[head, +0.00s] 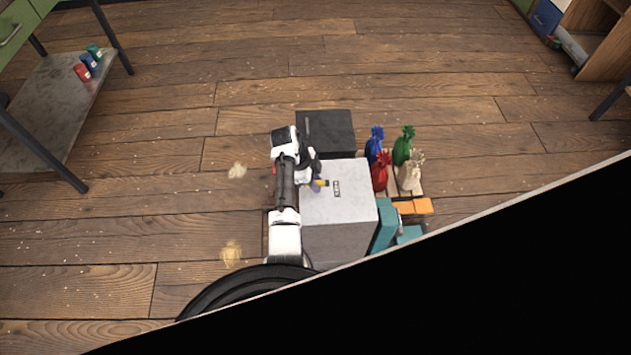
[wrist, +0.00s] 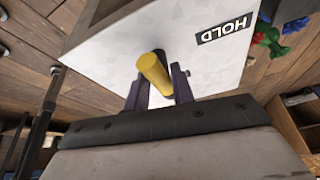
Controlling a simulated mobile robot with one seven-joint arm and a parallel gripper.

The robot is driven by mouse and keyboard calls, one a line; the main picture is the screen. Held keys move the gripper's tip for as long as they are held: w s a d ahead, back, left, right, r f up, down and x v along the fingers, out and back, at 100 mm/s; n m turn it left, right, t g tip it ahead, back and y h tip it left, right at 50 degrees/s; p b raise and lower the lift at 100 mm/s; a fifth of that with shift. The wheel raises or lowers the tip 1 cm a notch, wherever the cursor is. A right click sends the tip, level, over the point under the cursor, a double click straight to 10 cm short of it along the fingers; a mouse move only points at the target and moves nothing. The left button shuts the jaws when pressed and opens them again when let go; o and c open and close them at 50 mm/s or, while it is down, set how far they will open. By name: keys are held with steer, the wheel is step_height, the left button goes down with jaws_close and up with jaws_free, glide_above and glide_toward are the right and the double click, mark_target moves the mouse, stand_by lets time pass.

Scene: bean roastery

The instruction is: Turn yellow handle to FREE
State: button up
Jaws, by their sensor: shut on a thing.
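In the head view a small bit of the yellow handle (head: 323,183) shows at the box's top left, beside my gripper (head: 317,184). A label reading HOLD (wrist: 224,28) is on the box's face near the handle, upside down in the wrist view. No FREE label is readable. The handle's base is partly hidden by the fingers.
A black box (head: 330,130) stands behind the grey box. Blue, red, green and beige sacks (head: 408,172) are to its right, with teal and orange blocks (head: 413,206) nearer. A metal-shelved table (head: 65,110) is at the left. Wooden floor at the left is mostly free.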

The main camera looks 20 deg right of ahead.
steer(key=o, duration=1)
steer(key=shift+r, duration=0.1)
steer(key=v, duration=1.3)
steer(key=shift+a+r, duration=0.15)
steer(key=shift+r, duration=0.1)
